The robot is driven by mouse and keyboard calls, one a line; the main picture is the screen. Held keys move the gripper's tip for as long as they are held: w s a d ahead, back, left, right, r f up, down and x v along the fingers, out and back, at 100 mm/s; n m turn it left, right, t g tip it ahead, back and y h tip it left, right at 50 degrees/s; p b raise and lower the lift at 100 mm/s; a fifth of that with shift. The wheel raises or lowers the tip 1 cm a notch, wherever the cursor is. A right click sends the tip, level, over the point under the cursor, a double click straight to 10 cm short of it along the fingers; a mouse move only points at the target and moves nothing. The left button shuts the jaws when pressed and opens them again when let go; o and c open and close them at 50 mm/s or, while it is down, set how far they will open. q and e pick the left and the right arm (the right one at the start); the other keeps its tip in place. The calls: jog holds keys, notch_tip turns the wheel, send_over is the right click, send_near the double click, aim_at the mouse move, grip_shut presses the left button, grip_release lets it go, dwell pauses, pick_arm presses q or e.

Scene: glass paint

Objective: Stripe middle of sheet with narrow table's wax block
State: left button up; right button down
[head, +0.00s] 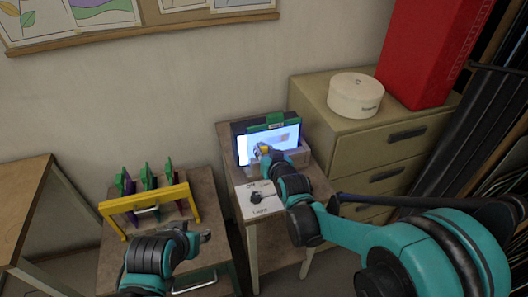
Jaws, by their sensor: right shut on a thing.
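A brightly lit sheet (247,143) stands upright in a dark frame with a green clip (275,120) at its top. A faint brownish patch shows on the right part of the sheet. My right gripper (263,152) is in front of the sheet, left of its middle. It is shut on a small yellow piece, seemingly the wax block (264,149), mostly hidden by the fingers. Whether the block touches the sheet cannot be told. The narrow table (281,228) stands under the frame. My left gripper (206,237) is low over the left table; its finger opening is unclear.
A yellow-barred rack (150,202) with green and purple panels stands on the left table (111,254). A black switch (257,197) sits on a white plate marked "Light". A drawer cabinet (345,155) at right bears a round white tin (355,97) and red box (425,50).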

jog(key=shift+w+a, duration=0.1)
jog(key=shift+w, duration=0.15)
jog(key=shift+w+d, duration=0.25)
jog(key=shift+d, duration=0.7)
jog(key=shift+w+d, duration=0.25)
jog(key=shift+d, duration=0.7)
jog(key=shift+w+d+b, duration=0.2)
jog(key=shift+w+d, duration=0.2)
jog(key=shift+d, duration=0.5)
jog(key=shift+w+d+b, duration=0.15)
jog(key=shift+w+d, duration=0.25)
jog(key=shift+d, duration=0.45)
jog(key=shift+s+a, duration=0.4)
jog(key=shift+a, duration=0.8)
jog(key=shift+s+a, duration=0.4)
jog(key=shift+a, duration=0.85)
jog(key=shift+s+a, duration=0.4)
jog(key=shift+a, duration=0.8)
jog(key=shift+s, duration=0.1)
jog(key=shift+s, duration=0.25)
jog(key=shift+s+d, duration=0.3)
jog(key=shift+s, duration=0.55)
jog(key=shift+s+d, duration=0.3)
jog(key=shift+s, duration=0.5)
jog(key=shift+s+d, duration=0.3)
jog(key=shift+s, duration=0.55)
